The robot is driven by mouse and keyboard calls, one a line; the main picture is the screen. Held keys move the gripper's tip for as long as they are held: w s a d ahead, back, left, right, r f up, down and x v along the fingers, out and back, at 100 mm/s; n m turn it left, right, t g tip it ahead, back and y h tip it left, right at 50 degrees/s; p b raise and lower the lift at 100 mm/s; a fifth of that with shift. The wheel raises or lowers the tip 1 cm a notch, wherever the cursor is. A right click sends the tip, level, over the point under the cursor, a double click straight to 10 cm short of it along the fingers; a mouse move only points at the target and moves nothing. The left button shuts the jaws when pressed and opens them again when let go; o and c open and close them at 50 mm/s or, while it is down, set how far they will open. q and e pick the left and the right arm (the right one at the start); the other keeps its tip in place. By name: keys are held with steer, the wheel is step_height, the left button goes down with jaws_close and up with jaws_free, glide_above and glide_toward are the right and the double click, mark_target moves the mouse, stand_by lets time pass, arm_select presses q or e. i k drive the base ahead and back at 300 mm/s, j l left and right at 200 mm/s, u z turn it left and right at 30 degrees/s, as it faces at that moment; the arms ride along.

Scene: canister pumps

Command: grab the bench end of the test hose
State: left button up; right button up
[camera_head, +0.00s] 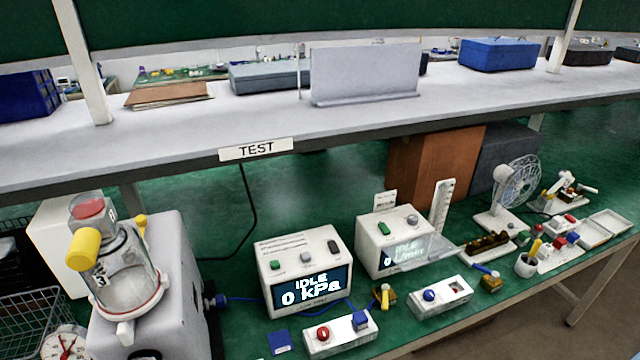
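A thin blue hose (240,298) runs from a dark blue fitting (218,300) on the side of the grey pump housing (165,270) toward the tester box (300,258), whose screen reads "IDLE 0 kPa". Blue line shows again below that box, near a brass-coloured block with a yellow top (385,297). Part of the hose is hidden by the box, so I cannot tell if it is one piece. A short blue piece (481,268) lies by a second brass block (491,283). Which piece is the bench end I cannot tell. Neither gripper is in view.
A clear canister (128,285) with a yellow knob stands on the pump housing. A second box (394,242), a fan (515,185) and white button units (340,335) crowd the green bench. A grey shelf (350,115) with a TEST label overhangs it. A black cable hangs behind.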

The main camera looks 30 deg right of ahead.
mark_target(359, 320)
steer(key=z, duration=1.25)
